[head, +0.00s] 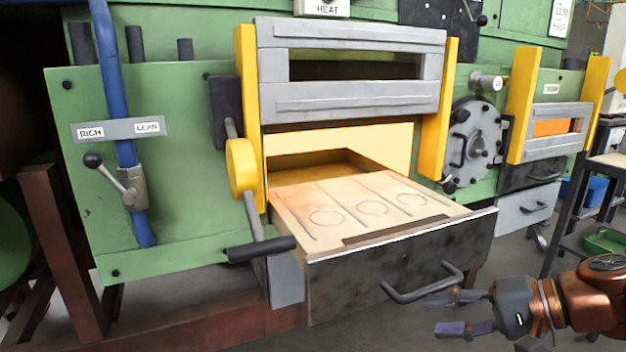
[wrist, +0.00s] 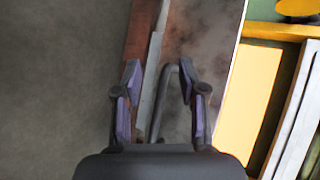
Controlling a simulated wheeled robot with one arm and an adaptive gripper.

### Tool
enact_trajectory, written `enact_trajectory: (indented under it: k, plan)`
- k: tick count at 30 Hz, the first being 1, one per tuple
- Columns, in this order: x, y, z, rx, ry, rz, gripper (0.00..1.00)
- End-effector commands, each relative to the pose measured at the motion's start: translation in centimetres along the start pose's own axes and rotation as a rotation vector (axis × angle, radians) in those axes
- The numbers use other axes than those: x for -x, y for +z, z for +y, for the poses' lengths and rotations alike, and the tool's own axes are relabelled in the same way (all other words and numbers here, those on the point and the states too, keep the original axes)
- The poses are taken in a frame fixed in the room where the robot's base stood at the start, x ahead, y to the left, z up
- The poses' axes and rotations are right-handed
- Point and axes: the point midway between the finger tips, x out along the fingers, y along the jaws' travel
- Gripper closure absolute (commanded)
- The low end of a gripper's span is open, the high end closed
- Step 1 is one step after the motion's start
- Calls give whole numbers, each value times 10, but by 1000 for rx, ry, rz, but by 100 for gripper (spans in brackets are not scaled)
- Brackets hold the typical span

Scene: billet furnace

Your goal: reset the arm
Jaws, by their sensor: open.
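My gripper (head: 462,312) is open and empty at the lower right of the head view, beside the drawer handle (head: 425,284). In the wrist view, my gripper (wrist: 160,95) has its two purple-padded fingers spread apart, and the dark bent handle (wrist: 172,85) shows between them. The fingers do not appear closed on the handle; whether one touches it I cannot tell. The drawer (head: 400,257) is pulled out of the furnace (head: 150,180), with a pale hearth top (head: 340,195) marked by three circles and lines. No billet shows on it.
The grey furnace door (head: 350,95) is raised between yellow guides (head: 245,110). A lever with a black grip (head: 262,249) sticks out left of the drawer. A second, smaller furnace door (head: 555,140) and a dark table (head: 600,160) stand at right.

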Motion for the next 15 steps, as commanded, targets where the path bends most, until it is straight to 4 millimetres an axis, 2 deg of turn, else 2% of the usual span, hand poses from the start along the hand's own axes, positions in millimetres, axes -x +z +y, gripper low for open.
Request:
enact_trajectory:
  k: [1,3,10,15]
  plan:
    - [-2,16,-18,22,56,-38,59]
    - [-9,34,-22,45,132,-80,59]
    - [-14,90,-32,130,374,-202,59]
    - [-1,123,-35,200,550,-267,59]
